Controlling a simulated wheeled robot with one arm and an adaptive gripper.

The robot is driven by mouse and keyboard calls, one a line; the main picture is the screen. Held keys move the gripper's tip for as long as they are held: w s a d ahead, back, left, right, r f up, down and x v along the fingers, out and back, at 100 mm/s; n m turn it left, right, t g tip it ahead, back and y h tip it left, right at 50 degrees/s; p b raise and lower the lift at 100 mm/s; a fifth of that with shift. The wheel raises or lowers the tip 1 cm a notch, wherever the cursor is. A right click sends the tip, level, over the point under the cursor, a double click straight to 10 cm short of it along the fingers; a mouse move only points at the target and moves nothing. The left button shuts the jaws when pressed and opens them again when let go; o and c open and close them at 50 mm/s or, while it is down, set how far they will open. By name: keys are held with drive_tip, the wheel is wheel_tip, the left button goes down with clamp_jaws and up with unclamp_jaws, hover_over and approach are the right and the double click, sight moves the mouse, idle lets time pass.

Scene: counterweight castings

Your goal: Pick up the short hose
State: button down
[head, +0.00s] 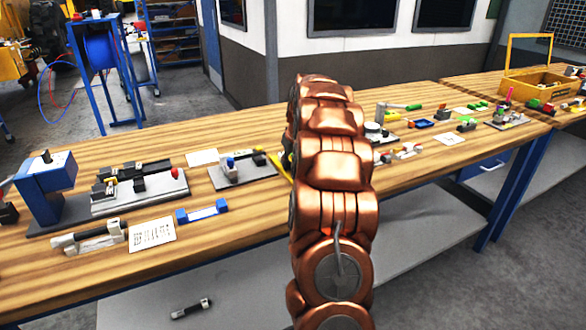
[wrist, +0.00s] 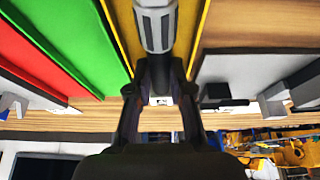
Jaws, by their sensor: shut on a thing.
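In the wrist view my gripper (wrist: 156,68) is shut on a short piece with a silver-grey ribbed end (wrist: 155,27) and dark parts beside it. It looks like the short hose, seen nearly end-on, and its far part is cut off by the top edge. It is in front of a yellow strip (wrist: 121,28); whether it touches the strip I cannot tell. In the head view my copper-coloured arm hides the gripper and the held piece.
The wooden bench (head: 120,280) carries a blue block press (head: 45,185), a grey fixture (head: 140,200), a printed card (head: 152,234) and a blue holder (head: 202,211). A dark piece with light ends (head: 190,308) lies on the lower shelf. Green (wrist: 75,45) and red (wrist: 28,65) strips lie left of my gripper.

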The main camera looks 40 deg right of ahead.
sight(291, 163)
drive_tip(key=shift+r, duration=0.1)
drive_tip(key=shift+r+b, duration=0.45)
drive_tip(key=shift+r, duration=1.15)
drive_tip(key=shift+s+r, duration=0.1)
drive_tip(key=shift+s+a+r+b, duration=0.25)
drive_tip(key=shift+s+a+b, duration=0.2)
drive_tip(key=shift+s+a, duration=1.4)
drive_tip(key=shift+s+a+r+b, duration=0.2)
drive_tip(key=shift+s+a+b, duration=0.25)
drive_tip(key=shift+s+a, duration=1.4)
drive_tip(key=shift+s+a+r+b, duration=0.35)
drive_tip(key=shift+s+a, duration=0.5)
drive_tip(key=shift+s, duration=1.9)
drive_tip(key=shift+f, duration=0.1)
